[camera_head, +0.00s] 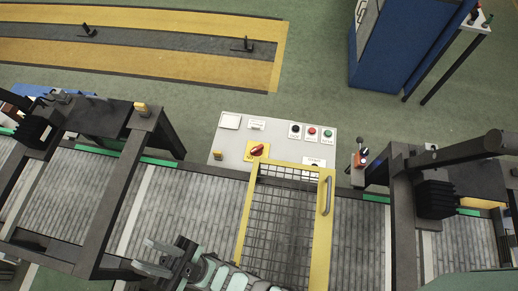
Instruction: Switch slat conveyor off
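The slat conveyor (195,205) runs across the lower part of the view, with grey slats and pale cross strips. A light grey control panel (232,145) stands at its far edge. On it are a red rotary switch on a yellow plate (259,149), a black button (295,130), a red button (311,132) and a green button (327,134). The labels are too small to read. My gripper (142,255) is at the bottom, over the conveyor, left of the gate and well apart from the panel. Its fingers point left, spread apart with nothing visible between them.
A yellow-framed mesh gate (323,240) with a grey handle stands between my gripper and the panel's right part. Dark machine frames (120,200) stand over the conveyor at left and right (403,220). A blue cabinet (400,50) is at the back right. Green floor lies behind.

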